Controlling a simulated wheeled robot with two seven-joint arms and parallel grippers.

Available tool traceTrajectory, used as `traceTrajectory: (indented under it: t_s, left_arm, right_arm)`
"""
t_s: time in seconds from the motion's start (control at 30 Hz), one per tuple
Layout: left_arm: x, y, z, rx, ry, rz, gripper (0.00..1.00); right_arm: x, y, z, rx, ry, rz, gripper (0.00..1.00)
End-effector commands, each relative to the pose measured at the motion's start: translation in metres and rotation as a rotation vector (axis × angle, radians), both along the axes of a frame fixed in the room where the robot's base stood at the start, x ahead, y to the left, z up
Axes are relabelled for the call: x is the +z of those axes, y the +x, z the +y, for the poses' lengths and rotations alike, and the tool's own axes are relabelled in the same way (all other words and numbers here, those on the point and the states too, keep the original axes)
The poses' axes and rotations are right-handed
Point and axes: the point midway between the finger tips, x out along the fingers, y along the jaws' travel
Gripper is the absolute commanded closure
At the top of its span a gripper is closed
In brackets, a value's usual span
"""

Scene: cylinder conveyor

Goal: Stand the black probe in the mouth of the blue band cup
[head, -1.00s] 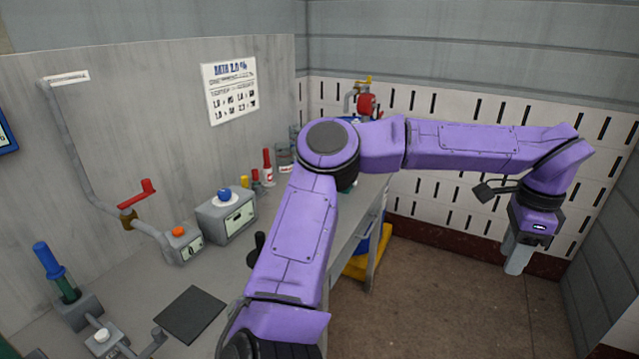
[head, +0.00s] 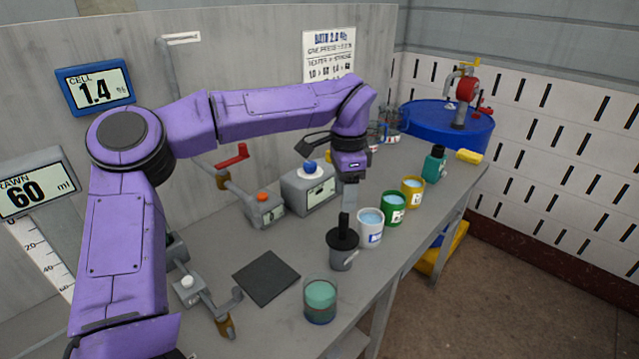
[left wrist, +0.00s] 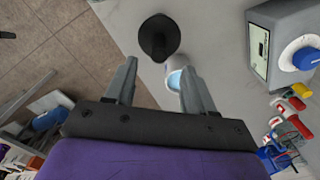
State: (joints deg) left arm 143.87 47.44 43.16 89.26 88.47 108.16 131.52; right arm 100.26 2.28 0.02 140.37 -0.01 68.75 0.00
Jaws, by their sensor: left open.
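The black probe (head: 343,221) stands upright in a grey cup-like holder (head: 343,259) on the bench, its wide black collar over the holder. In the left wrist view the probe (left wrist: 158,38) shows from above, beyond my fingertips. My left gripper (head: 349,205) points down, open and empty, above and near the probe and cup. My right gripper is not in view.
A green cup (head: 393,209) and yellow cup (head: 412,192) continue the row behind. A teal-filled glass (head: 320,302) stands in front, near the bench edge. A dark mat (head: 266,277) lies to the left. A grey box with a blue knob (head: 308,188) stands behind.

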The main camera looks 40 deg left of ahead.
Motion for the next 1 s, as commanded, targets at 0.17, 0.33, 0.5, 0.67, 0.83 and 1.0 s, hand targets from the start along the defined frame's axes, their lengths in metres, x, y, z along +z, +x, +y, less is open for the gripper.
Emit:
traceTrajectory:
  t_s: [0.17,0.33,0.5,0.67,0.83,1.0]
  left_arm:
    - [-0.032,-0.002,0.001,0.001,-0.001,0.006,0.46]
    - [-0.068,-0.002,0.002,0.004,-0.001,0.005,0.46]
    - [-0.092,-0.002,0.003,0.006,-0.001,0.003,0.46]
    - [-0.099,-0.002,0.002,0.005,-0.001,0.001,0.46]
    - [-0.099,-0.002,0.003,0.005,-0.001,0.001,0.46]
    - [-0.099,-0.002,0.003,0.005,-0.001,0.001,0.98]
  right_arm:
    - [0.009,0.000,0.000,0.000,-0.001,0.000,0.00]
    - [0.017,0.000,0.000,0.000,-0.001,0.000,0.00]
    - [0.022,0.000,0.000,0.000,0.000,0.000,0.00]
    - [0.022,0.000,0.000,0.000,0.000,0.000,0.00]
    - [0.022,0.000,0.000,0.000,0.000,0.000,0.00]
    - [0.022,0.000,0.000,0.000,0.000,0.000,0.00]
